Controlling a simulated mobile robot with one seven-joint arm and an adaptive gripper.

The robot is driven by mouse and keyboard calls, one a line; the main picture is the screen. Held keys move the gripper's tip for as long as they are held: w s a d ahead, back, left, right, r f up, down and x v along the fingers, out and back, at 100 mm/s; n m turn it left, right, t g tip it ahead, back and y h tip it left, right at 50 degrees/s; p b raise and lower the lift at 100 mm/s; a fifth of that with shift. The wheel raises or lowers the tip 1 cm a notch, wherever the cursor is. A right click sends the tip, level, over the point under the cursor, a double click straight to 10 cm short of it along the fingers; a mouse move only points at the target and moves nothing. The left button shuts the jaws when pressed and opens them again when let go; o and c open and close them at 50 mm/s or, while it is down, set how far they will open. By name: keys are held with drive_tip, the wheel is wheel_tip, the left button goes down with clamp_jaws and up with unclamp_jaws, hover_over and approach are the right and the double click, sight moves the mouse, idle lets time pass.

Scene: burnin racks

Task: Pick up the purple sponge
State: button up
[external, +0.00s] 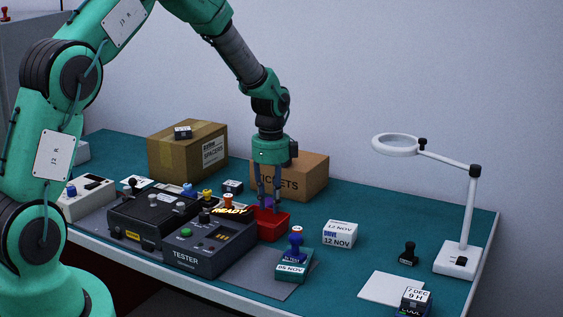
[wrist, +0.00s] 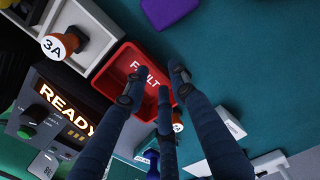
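The purple sponge (wrist: 168,11) lies on the teal table at the top edge of the wrist view, partly cut off. In the external view a small purple patch (external: 268,202) shows between the fingers of my gripper, mostly hidden. My gripper (external: 269,206) points down by the red tray. In the wrist view its three dark fingers (wrist: 159,83) are spread apart with nothing between them. They appear over the red tray marked FAULT (wrist: 128,62), and the sponge lies apart from the fingertips.
The black tester box (external: 205,245) with its READY display stands left of the red tray (external: 272,228). A cardboard box (external: 305,175) stands close behind my gripper. A white DRIVE box (external: 340,234) and a magnifier lamp (external: 460,256) are at right. Teal table shows around the sponge.

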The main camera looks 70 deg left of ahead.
sight(271, 211)
drive_tip(key=shift+f+b, duration=0.35)
drive_tip(key=shift+f, duration=1.8)
drive_tip(key=shift+r, duration=0.1)
clamp_jaws()
